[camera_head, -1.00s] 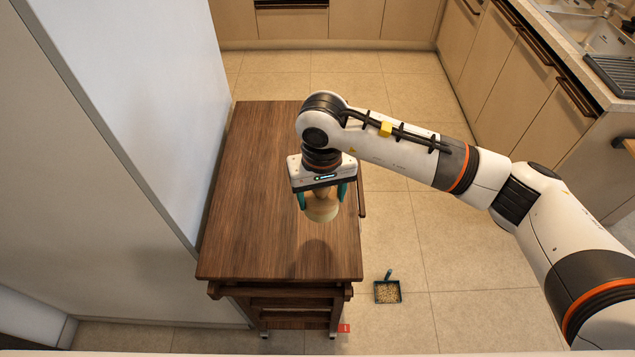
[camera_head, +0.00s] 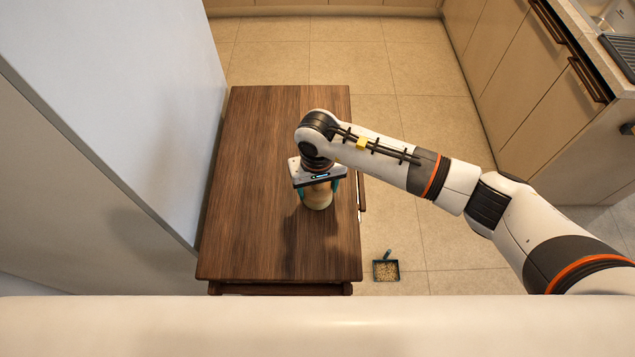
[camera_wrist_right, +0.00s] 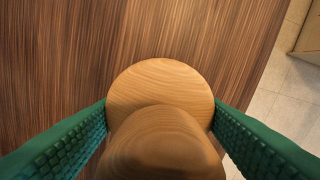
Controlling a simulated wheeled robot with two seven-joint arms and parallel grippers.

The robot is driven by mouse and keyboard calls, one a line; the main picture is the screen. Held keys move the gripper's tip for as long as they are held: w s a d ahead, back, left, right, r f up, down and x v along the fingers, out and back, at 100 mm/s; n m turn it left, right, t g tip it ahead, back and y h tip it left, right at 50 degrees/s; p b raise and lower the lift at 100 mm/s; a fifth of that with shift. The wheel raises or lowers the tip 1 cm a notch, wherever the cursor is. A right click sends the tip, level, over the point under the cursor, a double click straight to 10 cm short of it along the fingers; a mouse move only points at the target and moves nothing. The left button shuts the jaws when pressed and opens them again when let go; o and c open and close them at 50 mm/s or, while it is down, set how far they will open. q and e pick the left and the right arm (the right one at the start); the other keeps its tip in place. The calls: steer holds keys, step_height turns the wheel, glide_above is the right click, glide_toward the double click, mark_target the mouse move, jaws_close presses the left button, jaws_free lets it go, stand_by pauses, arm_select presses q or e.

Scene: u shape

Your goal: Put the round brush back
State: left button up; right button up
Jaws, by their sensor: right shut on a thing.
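My right gripper (camera_head: 318,188) is shut on the round brush (camera_head: 318,200), a pale wooden thing with a rounded knob on a round disc. It is over the right half of the dark wooden cart top (camera_head: 255,180). In the right wrist view the brush (camera_wrist_right: 160,85) sits between the green finger pads (camera_wrist_right: 160,125), with the wood grain of the cart top behind it. The brush's underside is hidden, so I cannot tell whether it touches the top. My left gripper is not in view.
The cart top is otherwise bare. A tall pale panel (camera_head: 120,90) stands along its left side. A small dark dustpan-like tray with grainy contents (camera_head: 386,271) lies on the floor to the right. Cabinets (camera_head: 530,90) stand at the right; tiled floor lies between.

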steer(key=shift+s+f, duration=0.1)
steer(key=shift+f, duration=0.05)
steer(key=shift+f+b, duration=0.2)
steer(key=shift+b, duration=0.1)
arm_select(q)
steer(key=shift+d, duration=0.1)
arm_select(e)
steer(key=o, duration=0.9)
steer(key=shift+r, duration=0.1)
steer(key=shift+r+p, duration=0.2)
steer(key=shift+p, duration=0.1)
steer(key=shift+r+b, duration=0.3)
steer(key=shift+b, duration=0.05)
step_height(320, 180, up, 10)
steer(key=b, duration=0.3)
steer(key=shift+r+b, duration=0.25)
steer(key=shift+b, duration=0.15)
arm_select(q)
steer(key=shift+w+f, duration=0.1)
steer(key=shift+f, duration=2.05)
arm_select(e)
steer(key=shift+r, duration=0.4)
